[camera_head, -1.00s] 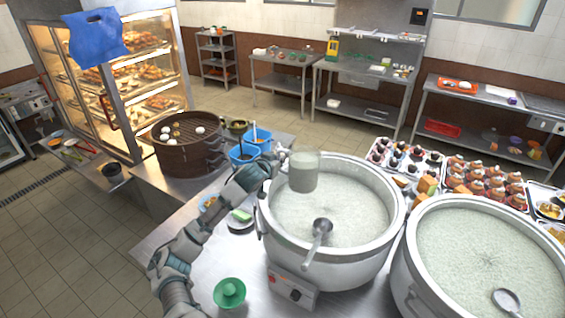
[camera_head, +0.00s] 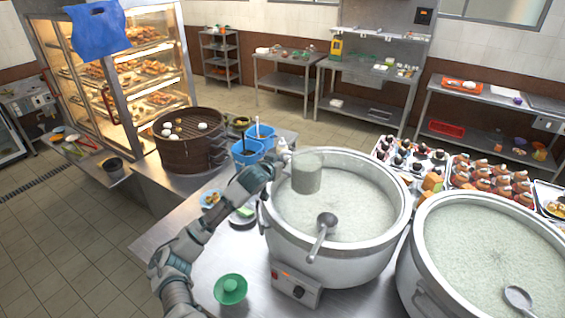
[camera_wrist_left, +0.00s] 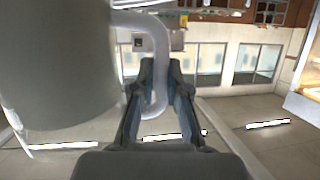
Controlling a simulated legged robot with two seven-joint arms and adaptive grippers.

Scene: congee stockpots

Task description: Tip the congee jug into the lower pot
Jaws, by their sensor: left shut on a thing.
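My left gripper (camera_head: 281,163) is shut on the handle of the grey, translucent congee jug (camera_head: 307,175). The jug looks roughly upright above the left side of the left pot (camera_head: 325,258). In the left wrist view the jug body (camera_wrist_left: 55,70) fills the left side, and its curved handle (camera_wrist_left: 160,55) passes between my gripper's fingers (camera_wrist_left: 158,95). The left pot is full of pale congee, with a ladle (camera_head: 323,236) in it. A second pot of congee (camera_head: 410,270) stands at the lower right of the head view. My right gripper is not in view.
A green bowl (camera_head: 230,289) stands on the steel counter (camera_head: 208,255) near my left arm. Brown steamers (camera_head: 188,155) and blue containers (camera_head: 246,152) are behind that arm. Trays of cups and food (camera_head: 480,180) lie behind the pots.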

